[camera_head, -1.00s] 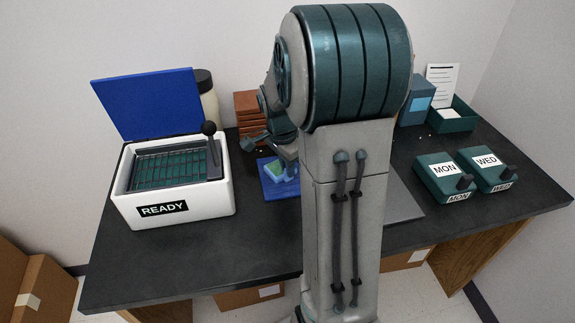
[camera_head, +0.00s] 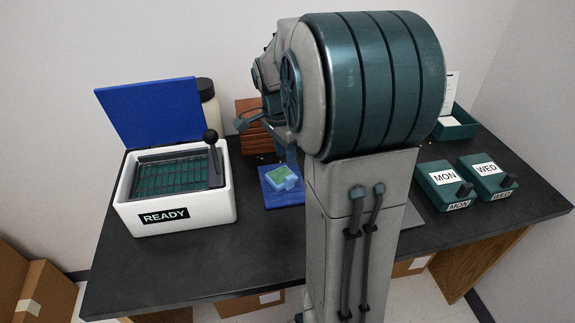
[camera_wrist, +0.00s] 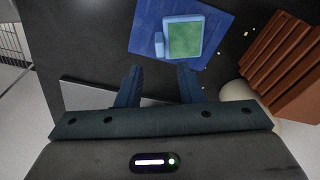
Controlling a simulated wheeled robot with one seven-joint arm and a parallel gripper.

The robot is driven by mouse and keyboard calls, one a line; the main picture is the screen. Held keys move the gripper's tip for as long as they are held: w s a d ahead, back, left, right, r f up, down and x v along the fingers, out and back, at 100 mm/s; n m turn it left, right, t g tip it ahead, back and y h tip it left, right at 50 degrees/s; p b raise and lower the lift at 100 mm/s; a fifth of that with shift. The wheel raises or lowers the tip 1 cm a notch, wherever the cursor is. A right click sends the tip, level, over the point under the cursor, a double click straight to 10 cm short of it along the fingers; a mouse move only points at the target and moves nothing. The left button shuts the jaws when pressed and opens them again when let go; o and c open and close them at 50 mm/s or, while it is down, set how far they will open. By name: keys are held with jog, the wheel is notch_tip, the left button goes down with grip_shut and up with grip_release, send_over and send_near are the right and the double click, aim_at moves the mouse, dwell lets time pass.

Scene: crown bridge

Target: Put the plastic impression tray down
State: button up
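The plastic impression tray (camera_head: 281,177), light blue with a green filling, rests on a flat blue mat (camera_head: 270,202) on the dark table. In the wrist view the tray (camera_wrist: 186,37) lies on the mat (camera_wrist: 222,60), clear of my fingers. My gripper (camera_wrist: 158,84) is open with nothing between its two fingertips. It is apart from the tray. In the head view my arm hides most of the gripper.
A white box labelled READY (camera_head: 205,208) with a raised blue lid (camera_head: 152,112) stands at left. A brown stack (camera_head: 247,105) is behind the mat. Teal MON (camera_head: 432,193) and WED (camera_head: 478,188) boxes stand at right. The front left table is clear.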

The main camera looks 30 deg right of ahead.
jog(key=s+a+n+t+y, duration=0.1)
jog(key=s+a+n+t, duration=0.1)
jog(key=s+a+n, duration=1.1)
jog(key=s+n, duration=0.2)
jog(key=n, duration=0.1)
jog(key=shift+s+a+r+n+y, duration=0.15)
jog(key=shift+s+r+n+y, duration=0.15)
jog(key=shift+s+n, duration=0.1)
